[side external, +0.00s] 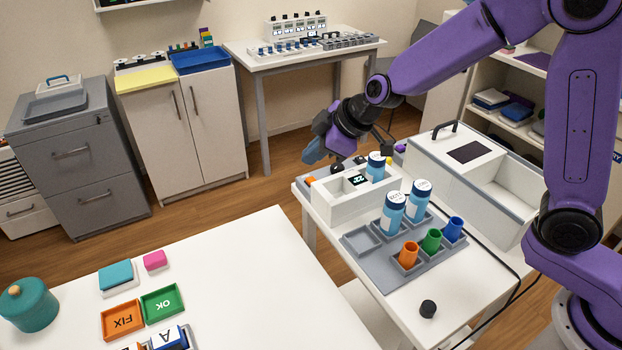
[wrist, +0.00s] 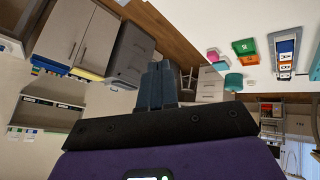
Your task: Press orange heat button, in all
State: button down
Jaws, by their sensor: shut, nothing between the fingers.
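A white device (side external: 352,203) with a small lit display (side external: 358,180) stands on the white side table. A small orange patch (side external: 310,181), which may be the orange heat button, shows at its left end. A blue bottle with a white cap (side external: 376,167) stands in the device. My gripper (side external: 314,153) is shut and empty, above and behind the left end of the device, and looks apart from it. Its shut fingers also show in the wrist view (wrist: 158,84), pointing away from the device, which is not visible there.
A grey tray (side external: 362,240) holds two blue bottles (side external: 393,211) and orange, green and blue cups (side external: 431,241). A white box with a handle (side external: 468,170) stands right of the device. Cables run along the right side.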

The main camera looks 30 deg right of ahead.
aim_at(311, 181)
jog(key=w+d+f+t+h, duration=0.1)
jog(key=w+d+t+h, duration=0.1)
jog(key=w+d, duration=0.2)
jog(key=shift+w+m+t, duration=0.3)
jog(key=shift+w, duration=1.4)
jog(key=shift+d+f, duration=0.1)
jog(key=shift+f, duration=0.1)
jog(key=shift+f, duration=4.3)
jog(key=shift+f, duration=0.1)
jog(key=shift+f, duration=0.3)
jog(key=shift+f, duration=0.45)
jog(key=shift+r, duration=0.85)
